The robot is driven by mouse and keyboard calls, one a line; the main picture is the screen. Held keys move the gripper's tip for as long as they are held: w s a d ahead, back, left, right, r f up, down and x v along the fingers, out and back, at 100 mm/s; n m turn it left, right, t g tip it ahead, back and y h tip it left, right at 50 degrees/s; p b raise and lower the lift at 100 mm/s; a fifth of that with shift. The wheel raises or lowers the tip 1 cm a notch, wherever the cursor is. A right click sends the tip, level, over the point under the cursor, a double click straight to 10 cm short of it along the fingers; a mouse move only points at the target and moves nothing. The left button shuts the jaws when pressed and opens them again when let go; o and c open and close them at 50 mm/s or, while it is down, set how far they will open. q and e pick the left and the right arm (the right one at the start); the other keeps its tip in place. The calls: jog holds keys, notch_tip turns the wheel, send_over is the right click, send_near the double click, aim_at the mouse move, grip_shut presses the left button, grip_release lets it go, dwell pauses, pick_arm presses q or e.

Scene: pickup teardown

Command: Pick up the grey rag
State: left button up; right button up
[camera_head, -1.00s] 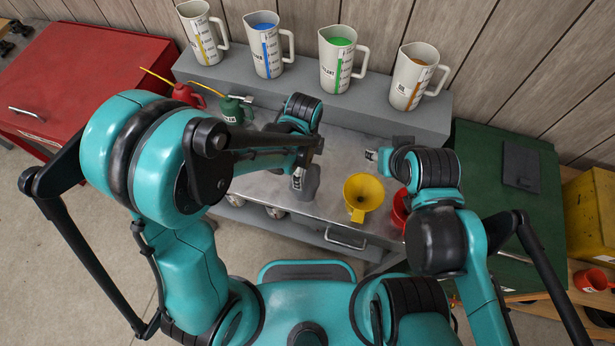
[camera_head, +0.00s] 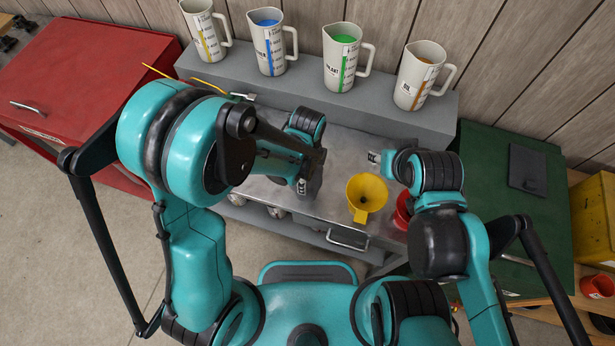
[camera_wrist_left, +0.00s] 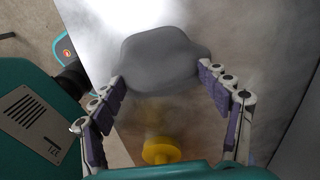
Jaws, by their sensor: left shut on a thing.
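The grey rag (camera_wrist_left: 165,60) is a smooth, rounded grey piece between the fingertips of my left gripper (camera_wrist_left: 162,78) in the left wrist view. The fingers are shut on its two sides. The bench top lies behind it, and I cannot tell whether the rag still touches the bench. In the head view my left gripper (camera_head: 303,185) is over the left half of the metal bench, and my arm hides most of the rag. My right gripper (camera_head: 375,157) is above the bench's right half; its fingers are too small to read.
A yellow funnel (camera_head: 367,196) stands on the metal bench (camera_head: 345,150), with a red funnel (camera_head: 403,208) right of it, partly hidden by my right arm. Several measuring jugs (camera_head: 342,58) line the grey back shelf (camera_head: 310,87). A red cabinet (camera_head: 75,75) is left, a green one (camera_head: 500,170) right.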

pick_arm(q)
notch_tip(320, 180, up, 10)
jog(key=p, duration=0.3)
jog(key=o, duration=0.4)
jog(key=shift+c, duration=1.4)
